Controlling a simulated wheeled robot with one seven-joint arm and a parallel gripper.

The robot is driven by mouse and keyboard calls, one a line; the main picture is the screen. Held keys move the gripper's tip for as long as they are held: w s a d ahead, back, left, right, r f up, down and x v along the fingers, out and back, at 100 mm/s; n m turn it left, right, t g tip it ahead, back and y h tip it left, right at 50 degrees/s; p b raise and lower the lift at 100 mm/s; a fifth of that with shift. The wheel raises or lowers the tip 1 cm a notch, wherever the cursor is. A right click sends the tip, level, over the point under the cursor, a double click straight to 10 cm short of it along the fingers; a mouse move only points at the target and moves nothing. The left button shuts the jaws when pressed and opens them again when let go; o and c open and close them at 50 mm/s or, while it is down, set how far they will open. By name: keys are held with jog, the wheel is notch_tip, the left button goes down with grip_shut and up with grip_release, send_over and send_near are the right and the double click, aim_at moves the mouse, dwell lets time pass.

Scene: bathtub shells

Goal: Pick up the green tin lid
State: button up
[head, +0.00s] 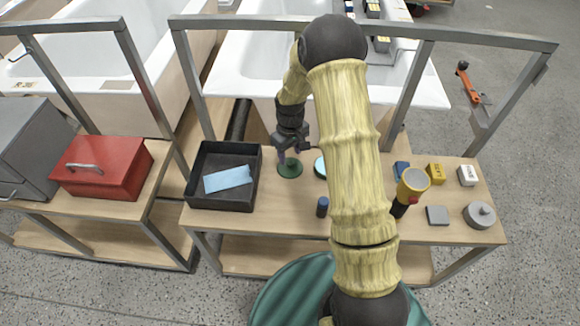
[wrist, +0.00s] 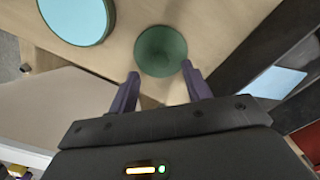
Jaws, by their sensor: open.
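The green tin lid (head: 291,168) is a round, dark green disc lying flat on the wooden workbench, just right of the black tray. In the wrist view the green lid (wrist: 160,51) lies just beyond the fingertips, nearer the right finger. My gripper (head: 288,156) is above the lid's far side in the head view. In the wrist view my gripper (wrist: 160,80) shows two purple fingers spread apart with nothing between them. Whether a finger touches the lid I cannot tell.
A black tray (head: 250,191) holding a light blue cloth or sheet stands left of the lid. A light blue disc (wrist: 75,18) lies beside the lid, partly behind my arm in the head view. A dark blue cylinder (head: 322,207) stands nearer the front. A metal frame post rises behind.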

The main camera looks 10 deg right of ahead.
aim_at(290, 162)
notch_tip(290, 162, down, 4)
jog(key=shift+f, duration=0.15)
dwell(0.5)
grip_shut()
